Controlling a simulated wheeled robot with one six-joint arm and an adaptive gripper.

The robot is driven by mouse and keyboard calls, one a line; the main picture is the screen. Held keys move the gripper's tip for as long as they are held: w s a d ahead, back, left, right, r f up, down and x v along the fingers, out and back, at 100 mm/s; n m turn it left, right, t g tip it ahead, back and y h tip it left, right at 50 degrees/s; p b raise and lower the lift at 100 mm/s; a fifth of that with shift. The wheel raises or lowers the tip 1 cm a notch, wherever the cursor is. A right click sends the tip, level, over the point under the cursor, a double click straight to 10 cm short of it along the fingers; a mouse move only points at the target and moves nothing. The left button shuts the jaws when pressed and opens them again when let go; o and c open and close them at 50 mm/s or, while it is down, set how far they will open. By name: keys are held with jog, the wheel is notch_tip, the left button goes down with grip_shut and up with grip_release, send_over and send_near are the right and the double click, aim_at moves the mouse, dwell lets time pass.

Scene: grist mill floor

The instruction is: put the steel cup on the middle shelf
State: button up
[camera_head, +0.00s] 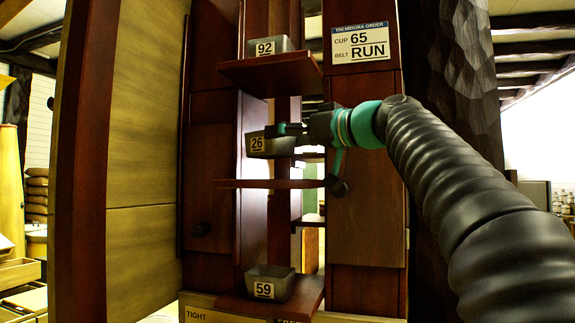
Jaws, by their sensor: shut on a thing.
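A steel cup marked 26 (273,148) is in my gripper (286,129), whose fingers are shut on its upper edge. The cup hangs roughly upright, a little above the middle shelf (270,184), with a visible gap between them. The middle shelf is a thin red-brown board and its visible top is bare. My gripper comes in from the right and hides part of the cup's rim and right side.
A cup marked 92 (266,47) stands on the top shelf (272,75), above the held cup. A cup marked 59 (268,289) stands on the bottom shelf (308,298). Wooden posts flank the shelves. A sign (361,41) reads CUP 65, BELT RUN.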

jog(key=shift+f+b, duration=0.75)
jog(key=shift+f, duration=1.35)
jog(key=shift+f, duration=0.15)
jog(key=o, duration=1.2)
jog(key=shift+s+d, duration=0.2)
jog(key=shift+d, duration=0.05)
jog(key=b+v, duration=0.2)
jog(key=v, duration=0.9)
jog(key=shift+s+d, duration=0.15)
